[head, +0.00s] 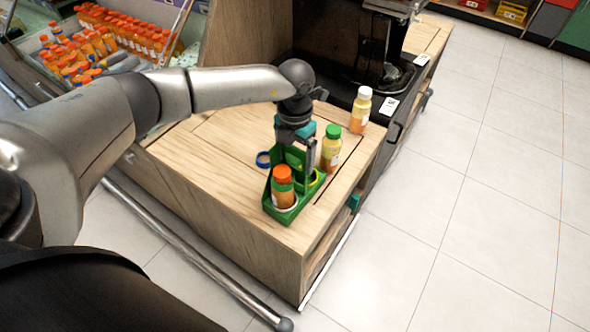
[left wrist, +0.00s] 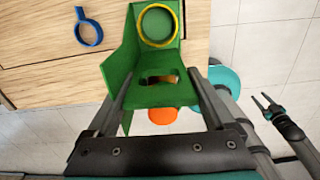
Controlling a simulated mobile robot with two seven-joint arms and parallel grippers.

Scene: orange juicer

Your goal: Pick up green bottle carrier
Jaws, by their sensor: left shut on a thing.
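The green bottle carrier (head: 270,205) is near the front corner of the wooden counter top in the head view. An orange-capped bottle (head: 283,187) sits in its near compartment. In the left wrist view the carrier (left wrist: 118,66) shows an empty yellow ring (left wrist: 176,12) and a handle slot. My left gripper (head: 309,172) points down and is shut on the carrier, its fingers along both sides in the wrist view. I cannot tell whether the carrier touches the counter. What seems my right gripper (left wrist: 262,101) shows small in the left wrist view, its jaw state unclear.
A green-capped bottle (head: 331,150) stands just behind the carrier, and a white-capped bottle (head: 361,112) farther back by the dark machine (head: 345,45). A blue ring (head: 263,159) lies left of the carrier. Several orange-capped bottles (head: 125,32) fill a display at upper left. Tiled floor (head: 450,230) is open at right.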

